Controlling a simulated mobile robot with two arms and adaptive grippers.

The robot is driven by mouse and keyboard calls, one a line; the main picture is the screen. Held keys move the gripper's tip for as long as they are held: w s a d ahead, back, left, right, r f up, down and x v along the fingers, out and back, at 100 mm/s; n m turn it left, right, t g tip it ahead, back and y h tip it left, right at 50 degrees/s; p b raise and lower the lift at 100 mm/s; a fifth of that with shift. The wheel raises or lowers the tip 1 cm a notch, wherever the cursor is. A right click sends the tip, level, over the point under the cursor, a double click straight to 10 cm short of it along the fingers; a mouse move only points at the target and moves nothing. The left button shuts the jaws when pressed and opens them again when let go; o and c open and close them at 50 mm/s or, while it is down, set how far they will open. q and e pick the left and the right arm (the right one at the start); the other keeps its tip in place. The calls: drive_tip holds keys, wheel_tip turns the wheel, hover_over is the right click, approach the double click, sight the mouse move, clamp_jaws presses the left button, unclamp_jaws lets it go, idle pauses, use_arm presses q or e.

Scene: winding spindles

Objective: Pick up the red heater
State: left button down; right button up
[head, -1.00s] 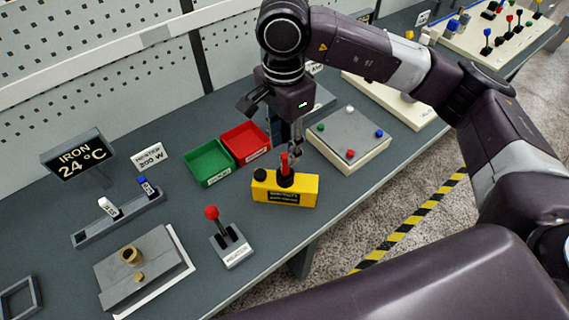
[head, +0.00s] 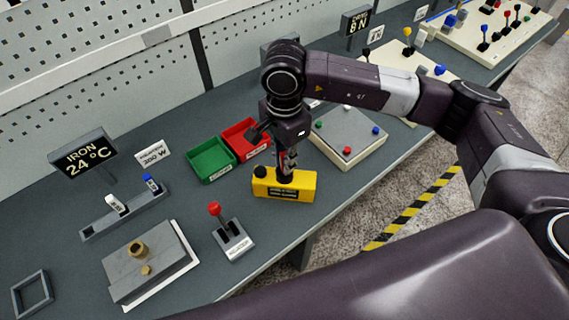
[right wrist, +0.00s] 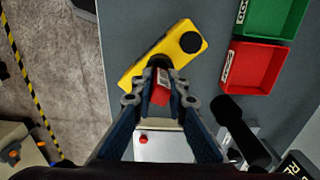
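The red heater (right wrist: 160,92) stands upright in the yellow block (right wrist: 174,51), with a pale label on it, in the right wrist view. In the head view the yellow block (head: 295,191) is on the bench, and most of the heater is hidden by my right gripper (head: 285,172). My right gripper points down, with its fingers on both sides of the heater; it also shows in the right wrist view (right wrist: 161,90). Whether the fingers press on the heater or stand slightly apart cannot be told. My left gripper is not in view.
A red bin (head: 245,138) and a green bin (head: 211,160) stand behind the block. A white box with coloured buttons (head: 347,137) is to the right. A red-knobbed lever (head: 233,240) and a grey block with brass parts (head: 148,265) are to the left.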

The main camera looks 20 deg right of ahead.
clamp_jaws()
drive_tip(key=shift+r, duration=0.15)
